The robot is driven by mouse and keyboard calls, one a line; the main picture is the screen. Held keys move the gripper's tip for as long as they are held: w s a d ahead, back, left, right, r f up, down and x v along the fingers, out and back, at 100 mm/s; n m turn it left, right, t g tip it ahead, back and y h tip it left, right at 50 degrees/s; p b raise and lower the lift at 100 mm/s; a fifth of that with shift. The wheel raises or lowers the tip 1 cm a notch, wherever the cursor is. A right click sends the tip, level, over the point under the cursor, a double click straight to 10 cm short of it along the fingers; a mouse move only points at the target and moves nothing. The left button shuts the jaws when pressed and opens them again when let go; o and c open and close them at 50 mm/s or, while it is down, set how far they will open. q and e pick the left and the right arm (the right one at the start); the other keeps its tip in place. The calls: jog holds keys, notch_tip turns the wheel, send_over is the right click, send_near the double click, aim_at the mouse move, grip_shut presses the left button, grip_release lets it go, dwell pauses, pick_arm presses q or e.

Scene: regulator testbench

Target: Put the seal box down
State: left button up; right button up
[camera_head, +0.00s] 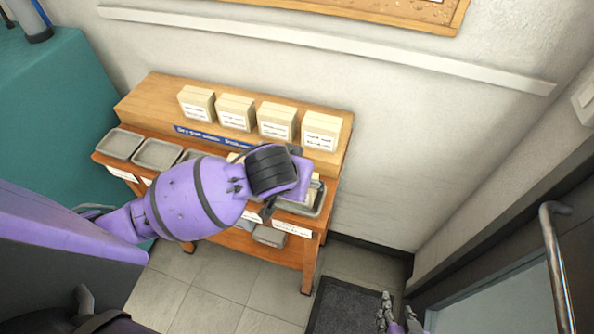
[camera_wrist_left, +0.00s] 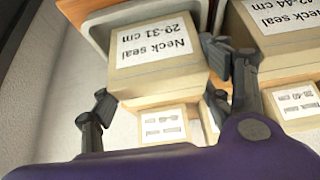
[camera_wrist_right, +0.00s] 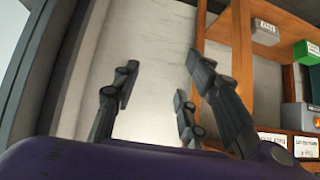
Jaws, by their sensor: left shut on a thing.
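The seal box (camera_wrist_left: 155,55) is a beige carton with a white label reading "Neck seal 29-31 cm" in the left wrist view. My left gripper (camera_wrist_left: 160,80) is shut on it, with a finger at either side. My right gripper (camera_head: 396,318) is open and empty in the right wrist view (camera_wrist_right: 160,85), away from the bench.
Several labelled cartons (camera_head: 321,131) stand along the bench's upper step. Grey trays (camera_head: 156,153) line the lower ledge. Another neck seal carton (camera_wrist_left: 285,55) is close beside the left fingers. A teal cabinet (camera_head: 60,100) is at left; a door handle (camera_head: 556,265) is at right.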

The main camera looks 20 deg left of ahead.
pick_arm(q)
jog(key=shift+s+d+r, duration=0.1)
jog(key=shift+s+d, duration=0.05)
jog(key=shift+s, duration=0.05)
jog(key=shift+s+d, duration=0.15)
jog(key=o, duration=0.8)
jog(key=shift+f, duration=0.2)
jog(key=shift+c, duration=0.2)
jog(key=o, duration=0.4)
jog(key=shift+o, duration=0.2)
pick_arm(e)
jog(key=shift+s+d+f, duration=0.2)
jog(key=shift+s+d, duration=0.3)
jog(key=shift+s, duration=0.2)
pick_arm(q)
jog(key=shift+r, duration=0.1)
